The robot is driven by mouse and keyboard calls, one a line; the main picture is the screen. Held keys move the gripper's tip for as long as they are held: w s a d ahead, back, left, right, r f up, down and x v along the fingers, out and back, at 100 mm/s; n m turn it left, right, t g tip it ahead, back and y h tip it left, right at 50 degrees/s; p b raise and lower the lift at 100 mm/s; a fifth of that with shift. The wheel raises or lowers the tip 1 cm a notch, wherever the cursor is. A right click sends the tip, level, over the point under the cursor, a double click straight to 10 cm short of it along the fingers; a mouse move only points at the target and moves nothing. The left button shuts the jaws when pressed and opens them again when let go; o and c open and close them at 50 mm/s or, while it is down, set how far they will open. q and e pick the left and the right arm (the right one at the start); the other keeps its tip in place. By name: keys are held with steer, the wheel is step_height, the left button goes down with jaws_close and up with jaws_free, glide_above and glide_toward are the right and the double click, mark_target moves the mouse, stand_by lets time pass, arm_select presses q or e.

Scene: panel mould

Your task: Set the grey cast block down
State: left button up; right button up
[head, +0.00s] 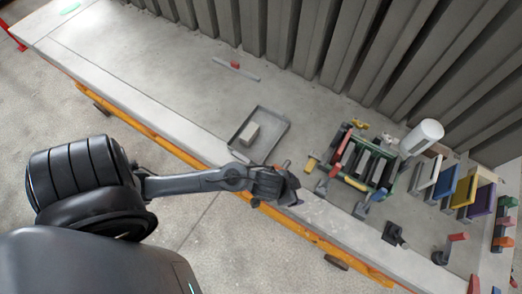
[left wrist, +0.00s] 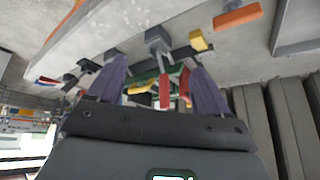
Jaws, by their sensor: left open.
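A pale grey block (head: 250,133), the only thing in view that fits the grey cast block, lies in a shallow grey tray (head: 273,144) on the concrete bed. My left gripper (head: 287,186) is to the right of and nearer than the tray, apart from the block. In the left wrist view its two purple-grey fingers (left wrist: 155,80) are spread, with nothing held between them. A corner of the tray (left wrist: 295,28) shows at the upper right there; the block does not show. My right gripper is not in view.
A green-framed rack (head: 357,184) with dark and red pieces stands right of my left gripper, with a white cylinder (head: 421,137) behind it. Coloured panels (head: 465,190) stand further right. A grey bar (head: 236,69) with a red piece lies far back. The bed left of the tray is clear.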

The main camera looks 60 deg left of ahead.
arm_select(q)
steer(key=s+a+r+g, duration=0.1)
steer(key=s+r, duration=0.1)
steer(key=s, duration=0.3)
steer(key=s+a+r+n+g, duration=0.1)
steer(key=s+a+r, duration=0.1)
steer(key=s, duration=0.3)
steer(key=shift+a+r+g+y, duration=0.2)
steer(key=shift+r+g+y, duration=0.1)
step_height(320, 180, up, 13)
steer(key=p, duration=1.2)
steer(key=shift+f+p, duration=0.15)
steer(key=shift+p, duration=0.25)
